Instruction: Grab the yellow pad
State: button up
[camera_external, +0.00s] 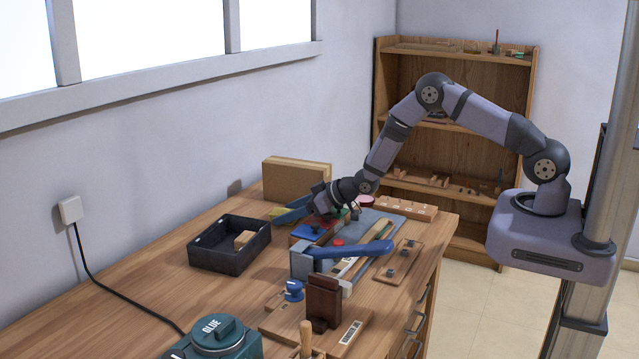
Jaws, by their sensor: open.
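The yellow pad (280,213) shows as a small yellow patch on the workbench, at the left of my gripper. Most of it is hidden behind a dark blue-grey shape in front of it, so its full outline cannot be made out. My gripper (318,206) is open and low over the cluttered middle of the bench, just right of the yellow patch. Whether it touches the pad or anything else cannot be told at this size.
A black open box (229,246) stands at the left, and a cardboard-coloured box (296,178) stands behind. A blue-handled tool (345,250), a wooden block (323,302) and a teal glue pot (214,338) stand nearer the front.

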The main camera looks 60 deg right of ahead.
jog(key=c, duration=1.1)
jog(key=shift+r+b, duration=0.85)
jog(key=shift+r, duration=4.15)
